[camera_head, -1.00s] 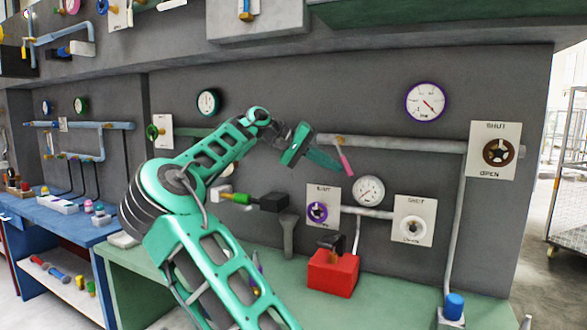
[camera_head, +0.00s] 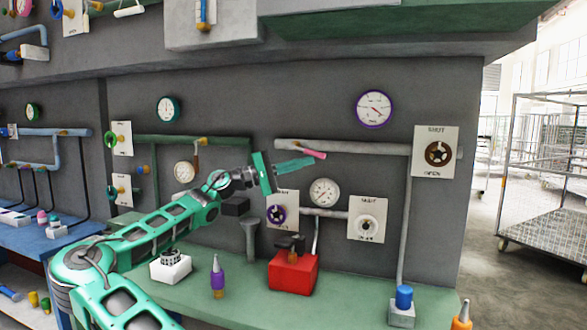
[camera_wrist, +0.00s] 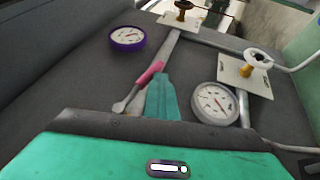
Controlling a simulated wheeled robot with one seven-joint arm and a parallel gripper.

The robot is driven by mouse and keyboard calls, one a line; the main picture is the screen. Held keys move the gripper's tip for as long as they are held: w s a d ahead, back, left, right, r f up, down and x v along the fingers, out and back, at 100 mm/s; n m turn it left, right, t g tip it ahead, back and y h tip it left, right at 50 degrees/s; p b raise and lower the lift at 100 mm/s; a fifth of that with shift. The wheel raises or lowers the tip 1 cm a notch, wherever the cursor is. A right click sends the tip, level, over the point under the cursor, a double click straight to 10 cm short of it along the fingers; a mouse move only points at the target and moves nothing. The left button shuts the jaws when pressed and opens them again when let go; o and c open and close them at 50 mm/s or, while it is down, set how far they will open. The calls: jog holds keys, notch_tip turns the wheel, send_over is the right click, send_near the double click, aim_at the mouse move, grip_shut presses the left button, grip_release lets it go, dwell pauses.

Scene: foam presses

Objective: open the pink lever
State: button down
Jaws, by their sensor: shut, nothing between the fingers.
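The pink lever (camera_head: 307,152) sits on the grey pipe on the wall. Its handle slants slightly down to the right, nearly along the pipe. In the wrist view the pink handle (camera_wrist: 150,72) lies beside the fingers, close to the pipe's line. My gripper (camera_head: 310,161) is shut and empty, its teal fingers pointing right just below the lever. In the wrist view the shut fingers (camera_wrist: 162,88) are right beside the handle; whether they touch it I cannot tell. The lever's pivot is partly hard to make out.
A purple-rimmed gauge (camera_head: 374,109) is above the pipe (camera_head: 375,148). A white gauge (camera_head: 324,192) and a panel with a white knob (camera_head: 368,220) are below. A brown wheel panel (camera_head: 436,151) is at right. A red box (camera_head: 292,273) stands on the green bench.

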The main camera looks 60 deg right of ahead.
jog(key=shift+s+r+n+g+h, duration=0.3)
jog(key=shift+s+r+g+h, duration=0.1)
jog(key=shift+r, duration=0.15)
dwell(0.4)
jog(key=w+a+f, duration=0.6)
jog(key=w+f, duration=0.1)
jog(key=shift+a+f, duration=0.3)
jog(key=shift+f, duration=0.05)
jog(key=shift+w, duration=0.1)
dwell(0.6)
